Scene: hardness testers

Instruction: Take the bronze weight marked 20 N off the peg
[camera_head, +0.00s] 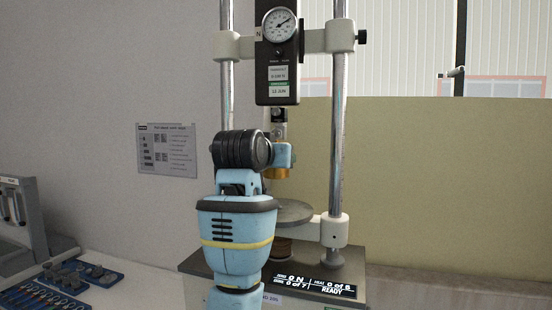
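A bronze-coloured weight (281,173) shows in the head view, at the centre of the tester, below the dial head and above the round grey table. Its marking cannot be read, and my wrist covers its left part. I cannot make out the peg. One of my arms, it seems the left, rises from the bottom just left of centre. Its wrist is in front of the weight, with a light blue part at its right end just above the weight. The fingers are hidden, so I cannot tell whether they touch the weight. My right gripper is not in view.
The tester has two steel columns (338,140), a dial gauge (279,25), a round grey table (296,211) and a display (315,285) reading 0 N and READY. Blue trays (92,274) of small parts lie at the lower left beside a grey device (22,215).

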